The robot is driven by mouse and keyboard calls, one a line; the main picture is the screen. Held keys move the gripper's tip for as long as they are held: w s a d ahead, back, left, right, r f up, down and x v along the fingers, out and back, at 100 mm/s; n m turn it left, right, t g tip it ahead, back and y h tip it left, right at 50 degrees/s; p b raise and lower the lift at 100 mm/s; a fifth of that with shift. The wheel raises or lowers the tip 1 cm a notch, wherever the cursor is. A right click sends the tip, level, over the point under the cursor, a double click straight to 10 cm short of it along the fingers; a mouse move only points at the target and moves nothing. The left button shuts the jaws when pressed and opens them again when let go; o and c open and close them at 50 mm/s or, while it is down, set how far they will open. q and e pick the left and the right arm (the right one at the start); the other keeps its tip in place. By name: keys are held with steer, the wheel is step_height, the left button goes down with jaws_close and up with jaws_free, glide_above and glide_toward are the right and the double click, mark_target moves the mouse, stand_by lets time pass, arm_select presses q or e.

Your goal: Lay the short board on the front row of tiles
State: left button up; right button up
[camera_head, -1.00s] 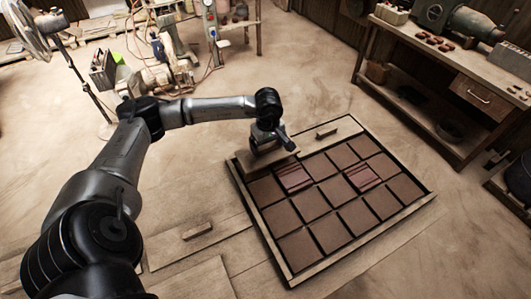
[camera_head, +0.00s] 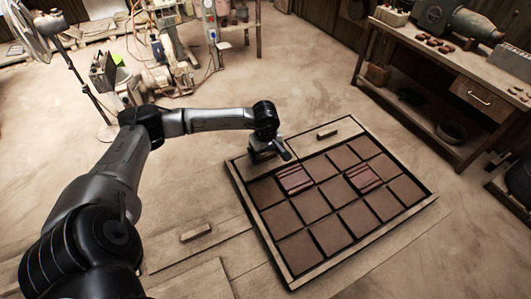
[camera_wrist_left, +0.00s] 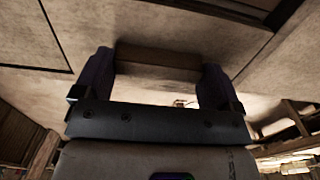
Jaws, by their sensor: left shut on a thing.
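My left gripper (camera_head: 268,153) is shut on the wooden block handle (camera_wrist_left: 158,62) of a light wooden board (camera_head: 254,169). In the head view this board is at the left back corner of the tile frame (camera_head: 262,238), low and roughly level with it. My gripper hides part of it, and I cannot tell whether it fully touches what is beneath. Brown square tiles (camera_head: 311,205) fill the rest of the frame in rows. My right gripper is not in view.
Another board with a block handle (camera_head: 327,134) lies along the frame's back right side. A board with a handle (camera_head: 196,231) lies left of the frame. A workbench (camera_head: 459,92) stands at the right, a fan (camera_head: 32,30) at the upper left. Floor behind the frame is clear.

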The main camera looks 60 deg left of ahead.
mark_target(266, 155)
arm_select(q)
steer(key=shift+f, duration=0.35)
steer(key=o, duration=0.7)
steer(key=shift+o, duration=0.2)
steer(key=shift+r, duration=0.1)
steer(key=shift+r, duration=0.3)
step_height(266, 155, up, 12)
steer(key=p, duration=0.2)
